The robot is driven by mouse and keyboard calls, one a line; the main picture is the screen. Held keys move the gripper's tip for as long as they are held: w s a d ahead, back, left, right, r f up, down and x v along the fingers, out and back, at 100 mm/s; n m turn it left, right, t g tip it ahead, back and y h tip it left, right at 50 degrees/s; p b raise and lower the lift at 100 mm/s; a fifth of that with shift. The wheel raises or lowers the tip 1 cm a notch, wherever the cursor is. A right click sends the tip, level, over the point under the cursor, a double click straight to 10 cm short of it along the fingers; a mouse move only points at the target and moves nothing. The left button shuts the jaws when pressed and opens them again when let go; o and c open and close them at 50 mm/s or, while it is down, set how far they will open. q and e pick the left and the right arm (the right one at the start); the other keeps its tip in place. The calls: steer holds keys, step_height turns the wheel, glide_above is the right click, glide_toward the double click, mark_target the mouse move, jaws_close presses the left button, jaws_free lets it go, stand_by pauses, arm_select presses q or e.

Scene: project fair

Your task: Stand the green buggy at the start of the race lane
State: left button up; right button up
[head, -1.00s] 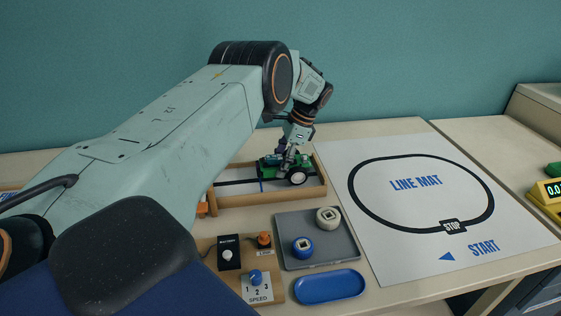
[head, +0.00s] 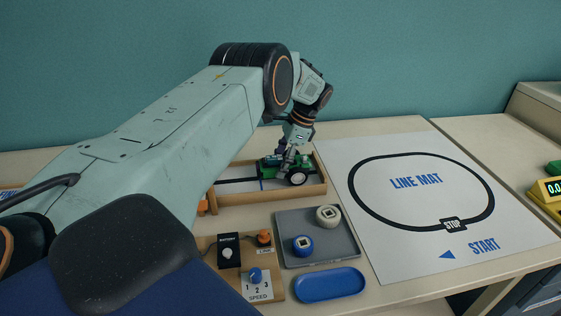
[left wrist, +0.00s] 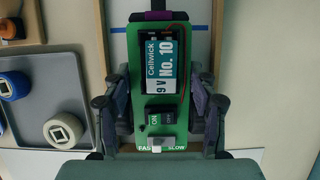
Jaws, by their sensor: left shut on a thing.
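In the left wrist view the green buggy (left wrist: 178,113) shows a 9 V battery, a black switch marked ON and a FAST/SLOW slider. My left gripper (head: 290,160) is shut on the buggy, and in the left wrist view its fingers (left wrist: 160,112) lie along both sides. I cannot tell whether the wheels touch the lane floor. A blue line crosses the lane just left of the buggy. My right gripper is not in view.
A grey tray (head: 328,252) with a blue wheel (head: 302,246) and a white wheel (head: 327,217) is in front of the lane. A blue dish (head: 330,285) and a speed knob board (head: 268,294) are nearer. The line mat (head: 385,240) lies to the right.

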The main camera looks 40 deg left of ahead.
arm_select(q)
steer(key=o, duration=1.1)
steer(key=shift+o, duration=0.2)
steer(key=v, duration=1.2)
steer(key=x, duration=1.2)
steer(key=shift+s+r, duration=0.1)
